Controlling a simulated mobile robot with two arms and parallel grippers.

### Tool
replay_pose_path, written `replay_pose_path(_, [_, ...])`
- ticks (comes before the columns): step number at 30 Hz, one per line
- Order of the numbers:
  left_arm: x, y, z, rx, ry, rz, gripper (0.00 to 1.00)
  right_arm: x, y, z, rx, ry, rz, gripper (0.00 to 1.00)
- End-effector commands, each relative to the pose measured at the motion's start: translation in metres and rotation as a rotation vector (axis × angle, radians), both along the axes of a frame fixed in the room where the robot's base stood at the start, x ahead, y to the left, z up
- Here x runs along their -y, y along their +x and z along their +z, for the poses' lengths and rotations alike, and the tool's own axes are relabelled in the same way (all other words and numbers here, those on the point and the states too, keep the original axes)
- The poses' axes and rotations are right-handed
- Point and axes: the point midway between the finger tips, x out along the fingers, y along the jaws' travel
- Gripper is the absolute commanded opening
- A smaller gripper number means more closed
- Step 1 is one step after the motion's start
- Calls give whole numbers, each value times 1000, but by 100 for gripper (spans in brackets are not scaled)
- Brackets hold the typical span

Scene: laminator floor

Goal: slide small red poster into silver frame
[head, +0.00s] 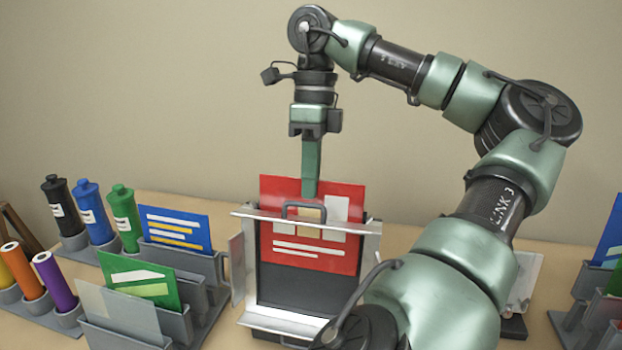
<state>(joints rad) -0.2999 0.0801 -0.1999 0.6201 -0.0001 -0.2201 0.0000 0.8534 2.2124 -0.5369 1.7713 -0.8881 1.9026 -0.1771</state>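The red poster (312,258) with white blocks and lines stands upright at the silver frame (372,250) in the middle of the table. Its top edge sticks up above the frame's top bar, and its lower part lies in front of the frame's dark back panel (300,287). My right gripper (310,190) points straight down at the poster's top edge. One finger overlaps the poster's front and the other is hidden, so the grip looks shut on the poster. My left gripper is out of view.
Left of the frame, a grey rack (205,265) holds blue (176,228), green (143,280) and grey (120,312) cards. Black, blue and green bottles (124,217) and coloured rolls (55,280) stand farther left. Another card rack (580,318) is at the right edge. My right arm covers the frame's lower right.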

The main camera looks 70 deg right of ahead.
Motion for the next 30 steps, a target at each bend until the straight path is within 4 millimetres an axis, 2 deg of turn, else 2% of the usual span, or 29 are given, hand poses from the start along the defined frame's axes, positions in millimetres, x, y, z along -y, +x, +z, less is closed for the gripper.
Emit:
replay_pose_path(2, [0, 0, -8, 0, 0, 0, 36, -1, 0, -7, 1, -1, 0, 0])
replay_pose_path(10, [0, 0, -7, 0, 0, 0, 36, -1, 0, -7, 1, 0, 0, 0])
replay_pose_path(11, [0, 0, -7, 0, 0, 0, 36, -1, 0, -7, 1, 0, 0, 6])
replay_pose_path(13, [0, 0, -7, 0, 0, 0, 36, -1, 0, -7, 1, 0, 0, 25])
replay_pose_path(14, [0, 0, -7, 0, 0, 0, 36, -1, 0, -7, 1, 0, 0, 28])
replay_pose_path(24, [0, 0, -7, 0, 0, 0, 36, -1, 0, -5, 1, 0, -1, 28])
replay_pose_path(30, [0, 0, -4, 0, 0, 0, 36, 4, 1, 22, 0, 0, -2, 28])
